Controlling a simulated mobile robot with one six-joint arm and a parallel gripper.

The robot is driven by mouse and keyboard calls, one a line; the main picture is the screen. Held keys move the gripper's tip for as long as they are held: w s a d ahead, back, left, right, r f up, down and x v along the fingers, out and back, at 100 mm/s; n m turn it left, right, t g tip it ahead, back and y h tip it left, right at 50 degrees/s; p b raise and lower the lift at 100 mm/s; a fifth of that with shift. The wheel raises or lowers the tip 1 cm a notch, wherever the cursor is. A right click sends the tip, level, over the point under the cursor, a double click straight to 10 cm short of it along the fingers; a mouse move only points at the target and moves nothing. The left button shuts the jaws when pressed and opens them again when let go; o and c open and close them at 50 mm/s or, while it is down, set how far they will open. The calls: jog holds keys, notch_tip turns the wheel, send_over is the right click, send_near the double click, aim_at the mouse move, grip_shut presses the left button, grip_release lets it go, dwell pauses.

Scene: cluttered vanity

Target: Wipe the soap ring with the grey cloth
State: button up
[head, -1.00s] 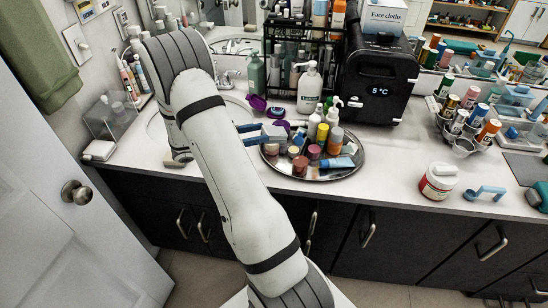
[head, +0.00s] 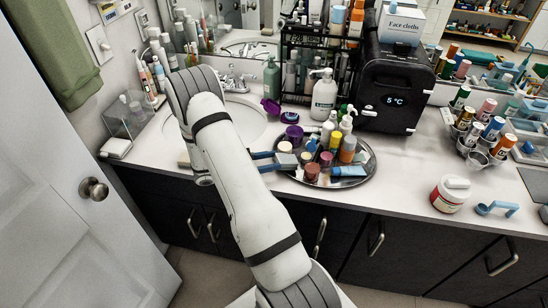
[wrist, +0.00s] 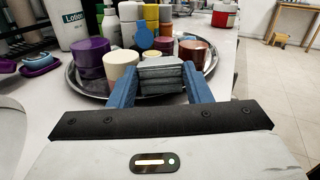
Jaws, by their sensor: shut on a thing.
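My gripper (head: 274,160) is at the left rim of the round metal tray (head: 362,172). Its blue fingers are shut on the folded grey cloth (head: 286,160). In the wrist view the grey cloth (wrist: 162,78) sits between the fingertips, in front of several jars. I cannot tell whether it touches the tray or jars. I cannot make out a soap ring in either view; the jars and my gripper cover much of the tray.
Bottles, jars and a blue tube (head: 349,171) crowd the tray. A purple jar (head: 294,134) stands at its back left; a lotion bottle (head: 324,97) stands behind. The sink (head: 245,122) is to the left. Counter is clear between tray and red-white tub (head: 450,195).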

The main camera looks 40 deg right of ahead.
jog(key=shift+f+b, duration=0.3)
jog(key=shift+b, duration=0.05)
jog(key=o, duration=1)
jog(key=shift+r, duration=0.1)
jog(key=shift+o, duration=0.2)
jog(key=shift+p, duration=0.3)
